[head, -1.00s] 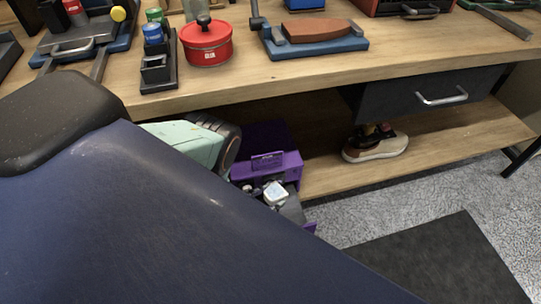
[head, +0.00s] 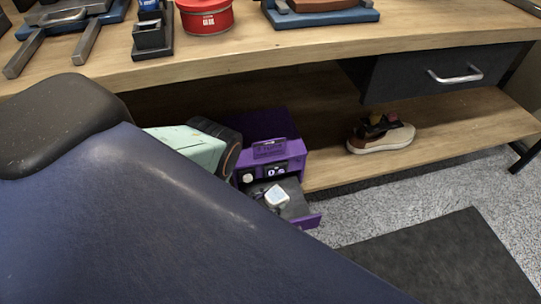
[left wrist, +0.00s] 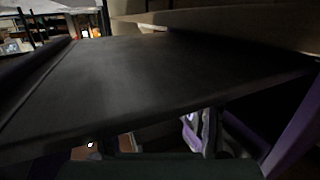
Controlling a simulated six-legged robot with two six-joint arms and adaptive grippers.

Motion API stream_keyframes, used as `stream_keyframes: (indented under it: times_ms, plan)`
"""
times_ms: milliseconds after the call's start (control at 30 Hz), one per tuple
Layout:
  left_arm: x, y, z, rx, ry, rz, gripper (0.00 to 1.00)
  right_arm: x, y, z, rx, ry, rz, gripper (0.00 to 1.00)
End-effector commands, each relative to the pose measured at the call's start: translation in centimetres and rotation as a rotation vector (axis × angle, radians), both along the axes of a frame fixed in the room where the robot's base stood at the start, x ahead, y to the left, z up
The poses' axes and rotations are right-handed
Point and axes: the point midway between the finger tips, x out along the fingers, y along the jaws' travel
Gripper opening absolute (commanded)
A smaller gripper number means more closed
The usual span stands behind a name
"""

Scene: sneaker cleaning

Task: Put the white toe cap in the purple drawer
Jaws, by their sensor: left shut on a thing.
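The white toe cap (head: 277,195) is a small pale piece over the open purple drawer (head: 312,221), within its outline in the head view. My left gripper (head: 273,201) is at the toe cap and shut on it; its fingers are small and hard to make out. I cannot tell whether the toe cap touches the drawer floor. In the left wrist view a dark surface fills most of the picture, with a pale piece (left wrist: 190,138) at the lower middle and purple at the right. My right gripper is not in view.
The purple drawer unit (head: 262,126) stands on the lower shelf (head: 325,170) under the wooden bench (head: 240,55). A beige sneaker (head: 385,140) is on that shelf, to the right. A dark drawer with a handle (head: 455,75) hangs above it. A dark mat (head: 440,260) lies on the floor.

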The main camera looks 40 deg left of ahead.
Motion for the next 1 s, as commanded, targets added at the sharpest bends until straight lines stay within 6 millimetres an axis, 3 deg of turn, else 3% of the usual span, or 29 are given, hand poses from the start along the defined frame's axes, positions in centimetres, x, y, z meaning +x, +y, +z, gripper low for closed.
stream_keyframes:
  times_ms: [800,833,1000]
  plan:
    - [0.0,0.0,-1.1,0.001,0.000,-0.001,0.17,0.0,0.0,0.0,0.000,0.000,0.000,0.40]
    - [0.0,0.0,-1.1,0.001,0.000,-0.001,0.55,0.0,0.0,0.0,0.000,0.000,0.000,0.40]
    - [0.0,0.0,-1.1,0.001,0.000,-0.001,0.69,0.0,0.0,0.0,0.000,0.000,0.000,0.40]
